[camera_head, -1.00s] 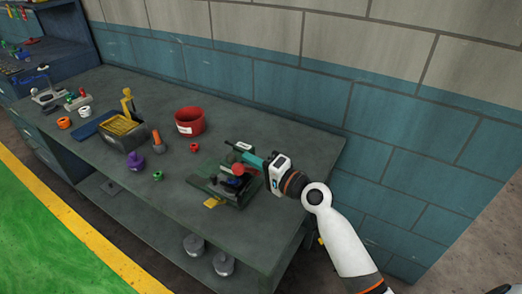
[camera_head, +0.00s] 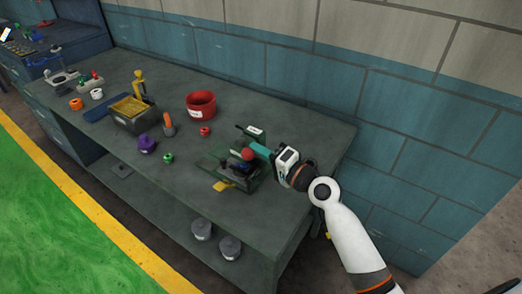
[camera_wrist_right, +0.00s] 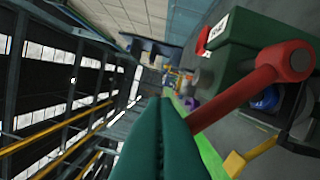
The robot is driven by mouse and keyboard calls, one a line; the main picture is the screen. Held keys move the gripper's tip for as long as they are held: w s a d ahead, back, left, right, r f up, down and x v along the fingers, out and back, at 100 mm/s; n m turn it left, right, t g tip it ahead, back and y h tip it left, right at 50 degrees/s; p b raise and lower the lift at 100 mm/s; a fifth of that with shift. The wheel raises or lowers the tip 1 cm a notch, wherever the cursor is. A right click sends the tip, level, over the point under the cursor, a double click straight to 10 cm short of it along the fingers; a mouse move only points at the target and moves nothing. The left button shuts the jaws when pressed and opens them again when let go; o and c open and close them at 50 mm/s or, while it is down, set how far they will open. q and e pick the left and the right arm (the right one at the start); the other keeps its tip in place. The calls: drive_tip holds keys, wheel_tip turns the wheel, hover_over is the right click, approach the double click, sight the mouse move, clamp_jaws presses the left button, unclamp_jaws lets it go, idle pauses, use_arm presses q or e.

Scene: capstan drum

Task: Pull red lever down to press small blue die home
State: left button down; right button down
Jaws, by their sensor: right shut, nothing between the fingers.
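The red lever (camera_wrist_right: 245,92) shows in the wrist view as a bar with a round knob at its upper right; its other end passes behind my fingers. In the head view only its red knob (camera_head: 248,155) stands out, above the dark green press (camera_head: 250,182). The small blue die (camera_wrist_right: 265,98) sits beneath the knob and is partly hidden by the bar. My right gripper (camera_head: 256,149) is shut and empty, close beside the lever. Its green fingers (camera_wrist_right: 158,104) are pressed together in the wrist view. I cannot tell whether they touch the bar. My left gripper is out of view.
A yellow tab (camera_head: 222,186) sticks out at the press's front. A red bucket (camera_head: 201,105), a purple part (camera_head: 147,144), a green ring (camera_head: 168,158) and a yellow-filled bin (camera_head: 132,112) stand to the left. The blue block wall (camera_head: 400,140) runs behind the bench.

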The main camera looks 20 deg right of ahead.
drive_tip(key=s+a+f+n+y+b, duration=0.2)
drive_tip(key=a+f+n+b, duration=0.1)
drive_tip(key=f+n+b, duration=0.5)
drive_tip(key=shift+s+n+b, duration=0.25)
drive_tip(key=shift+n+b, duration=1.25)
drive_tip(key=shift+b, duration=1.65)
wheel_tip(320, 180, up, 4)
drive_tip(key=w+p, duration=0.1)
drive_tip(key=p, duration=0.3)
drive_tip(key=b+v, duration=0.2)
drive_tip(key=v, duration=0.8)
drive_tip(key=shift+w+d+b, duration=0.3)
drive_tip(key=shift+d, duration=0.1)
drive_tip(key=shift+f, duration=0.1)
